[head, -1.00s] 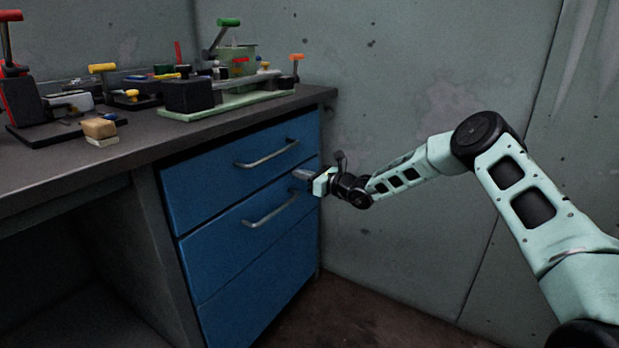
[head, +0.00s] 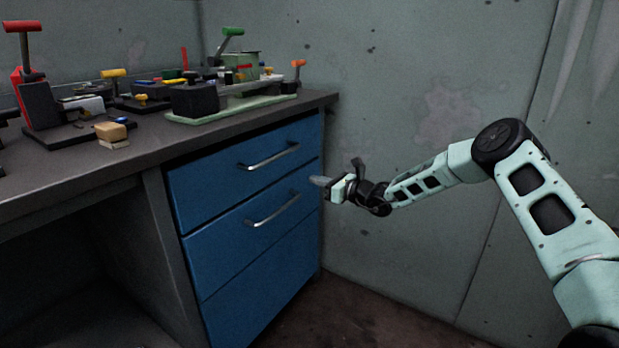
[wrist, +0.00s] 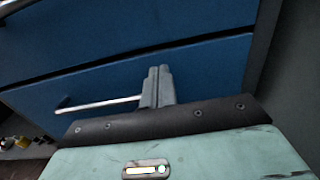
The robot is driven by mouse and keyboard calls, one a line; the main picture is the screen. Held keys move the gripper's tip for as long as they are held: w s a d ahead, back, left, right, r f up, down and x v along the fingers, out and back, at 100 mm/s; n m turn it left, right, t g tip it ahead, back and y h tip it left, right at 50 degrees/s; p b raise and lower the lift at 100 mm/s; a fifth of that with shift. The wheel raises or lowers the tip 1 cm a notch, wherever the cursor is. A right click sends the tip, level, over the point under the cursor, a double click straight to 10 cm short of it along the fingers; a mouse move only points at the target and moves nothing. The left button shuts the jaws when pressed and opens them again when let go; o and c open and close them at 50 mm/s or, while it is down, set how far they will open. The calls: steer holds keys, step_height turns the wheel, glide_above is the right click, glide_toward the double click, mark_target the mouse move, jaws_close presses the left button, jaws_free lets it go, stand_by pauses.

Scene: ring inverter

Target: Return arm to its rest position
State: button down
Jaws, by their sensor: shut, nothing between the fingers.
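My arm (head: 440,175) reaches in from the right of the head view, bent at the elbow. My gripper (head: 320,181) points left, beside the right edge of the blue drawer unit. In the wrist view its two fingers (wrist: 157,86) are together with nothing between them. The blue drawers (head: 250,235) are closed. A drawer handle (wrist: 98,104) shows left of the fingers in the wrist view, and the fingers look apart from it.
The grey desk (head: 60,178) stands at left with several fixtures and coloured-handle clamps on top. A tan block (head: 111,131) lies near its front edge. A concrete wall (head: 410,100) is behind my arm. Floor (head: 350,315) is clear below it.

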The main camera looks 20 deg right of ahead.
steer(key=p+v, duration=0.1)
steer(key=v, duration=0.7)
steer(key=shift+p, duration=0.35)
